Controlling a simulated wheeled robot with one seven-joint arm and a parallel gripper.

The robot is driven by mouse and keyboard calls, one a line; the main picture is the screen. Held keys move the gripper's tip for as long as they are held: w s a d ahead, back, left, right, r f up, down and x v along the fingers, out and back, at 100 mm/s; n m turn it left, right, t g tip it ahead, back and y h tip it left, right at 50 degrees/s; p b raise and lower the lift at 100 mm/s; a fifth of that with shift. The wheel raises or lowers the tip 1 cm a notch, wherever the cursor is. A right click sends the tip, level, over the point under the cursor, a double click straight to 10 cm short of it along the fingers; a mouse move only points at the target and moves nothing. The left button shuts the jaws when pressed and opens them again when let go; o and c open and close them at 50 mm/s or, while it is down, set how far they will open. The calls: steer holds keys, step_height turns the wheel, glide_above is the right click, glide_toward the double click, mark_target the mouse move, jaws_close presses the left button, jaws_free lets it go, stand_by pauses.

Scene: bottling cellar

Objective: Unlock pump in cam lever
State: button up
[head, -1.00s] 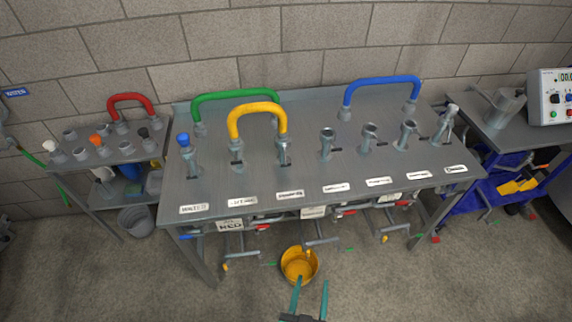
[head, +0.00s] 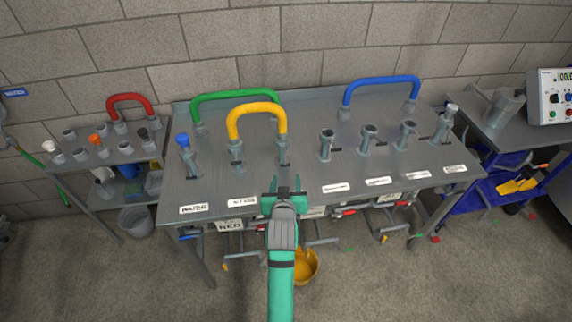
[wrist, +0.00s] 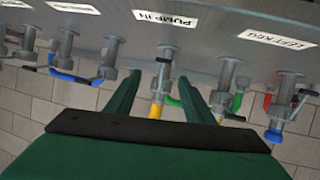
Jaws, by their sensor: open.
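The pump in port is a grey upright coupling on the bench top; in the head view its body (head: 283,150) carries one end of the yellow hose (head: 257,110). The wrist view is upside down and shows the "PUMP IN" label (wrist: 167,18) above this port (wrist: 163,72). A small dark lever (wrist: 163,60) shows on the port; its exact angle is hard to tell. My gripper (head: 285,186) is open and empty, in front of the port and over the bench's front edge. In the wrist view my gripper's fingers (wrist: 160,78) point toward the port, apart from it.
Neighbouring ports stand on both sides, including one with a blue cap (head: 182,140) and bare ones such as (head: 326,140) to the right. Green (head: 235,95) and blue (head: 382,84) hoses arch behind. A yellow bucket (head: 305,265) stands on the floor below.

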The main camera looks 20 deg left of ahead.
steer(key=x, duration=1.1)
steer(key=shift+w+a+r, duration=0.15)
steer(key=shift+a+r, duration=0.2)
jaws_close()
